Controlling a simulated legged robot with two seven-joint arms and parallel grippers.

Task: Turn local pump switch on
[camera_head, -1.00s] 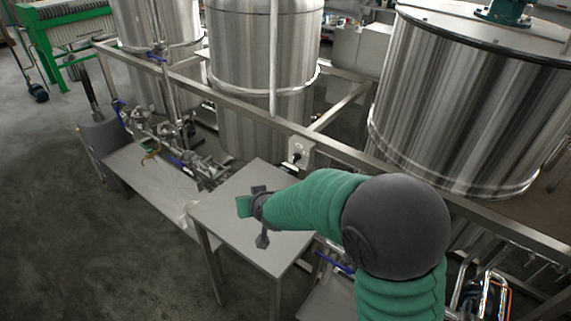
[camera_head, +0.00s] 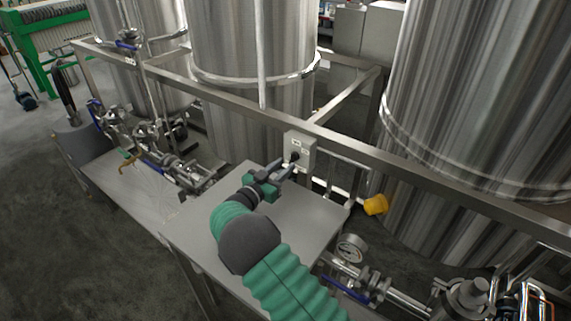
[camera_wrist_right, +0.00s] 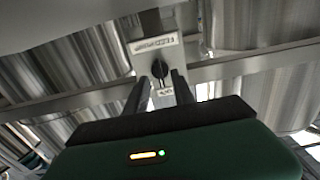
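The pump switch is a light grey box (camera_head: 300,146) on the metal frame rail behind the small table. It has a black rotary knob (camera_head: 294,157) on its front. My right gripper (camera_head: 286,165) is right in front of the box, with its fingers pointing at the knob. In the right wrist view the box (camera_wrist_right: 153,49) is ahead, and the knob (camera_wrist_right: 160,69) shows between and just beyond the two dark fingers (camera_wrist_right: 160,85), which stand apart. Contact with the knob cannot be told. My left gripper is not in view.
A bare metal table (camera_head: 305,215) lies under my right arm. The frame rail (camera_head: 350,152) runs in front of large steel tanks (camera_head: 250,75). A yellow cap (camera_head: 376,204), a pressure gauge (camera_head: 351,247) and piping are at the right. Valves and pipes (camera_head: 165,155) are at the left.

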